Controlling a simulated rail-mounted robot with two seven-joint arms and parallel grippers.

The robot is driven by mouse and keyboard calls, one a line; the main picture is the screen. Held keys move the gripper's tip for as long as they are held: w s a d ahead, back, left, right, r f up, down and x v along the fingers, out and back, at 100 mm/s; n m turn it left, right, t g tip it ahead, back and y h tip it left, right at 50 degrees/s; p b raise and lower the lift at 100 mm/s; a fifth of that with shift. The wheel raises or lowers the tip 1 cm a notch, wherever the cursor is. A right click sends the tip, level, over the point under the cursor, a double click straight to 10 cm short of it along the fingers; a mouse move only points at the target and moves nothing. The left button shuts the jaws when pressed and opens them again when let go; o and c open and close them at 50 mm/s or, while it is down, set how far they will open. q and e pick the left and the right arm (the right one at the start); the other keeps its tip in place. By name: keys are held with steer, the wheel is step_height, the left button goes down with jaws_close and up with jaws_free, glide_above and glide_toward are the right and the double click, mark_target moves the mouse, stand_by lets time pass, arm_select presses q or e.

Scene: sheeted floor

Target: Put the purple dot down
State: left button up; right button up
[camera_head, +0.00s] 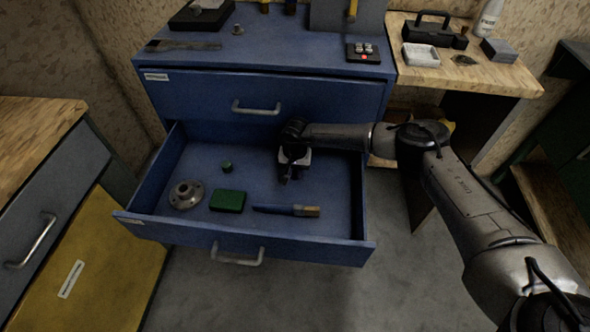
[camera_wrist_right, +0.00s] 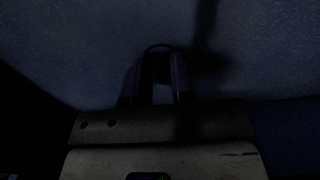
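My right gripper (camera_head: 287,176) hangs down inside the open blue drawer (camera_head: 300,250), near its back right part. In the right wrist view its fingers (camera_wrist_right: 158,75) are dark with a faint purple tint. A dark rounded outline shows between their tips. The picture is too dark to tell whether this is a held thing, such as the purple dot, or only the fingers and shadow. I see no clear purple dot elsewhere. My left gripper is not in view.
The drawer holds a small green cylinder (camera_head: 227,167), a metal flange (camera_head: 186,195), a green block (camera_head: 227,201) and a blue-bristled brush (camera_head: 287,210). Its front right floor is bare. The cabinet front (camera_head: 260,100) rises behind my right gripper. A wooden bench (camera_head: 480,75) stands at right.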

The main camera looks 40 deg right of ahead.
mark_target(295, 171)
steer(key=shift+o, duration=0.6)
steer(key=shift+r, duration=0.2)
steer(key=shift+r+p, duration=0.5)
steer(key=shift+r, duration=0.15)
step_height(295, 171, up, 6)
steer(key=p, duration=0.3)
steer(key=shift+f, duration=0.1)
steer(key=shift+r, duration=0.2)
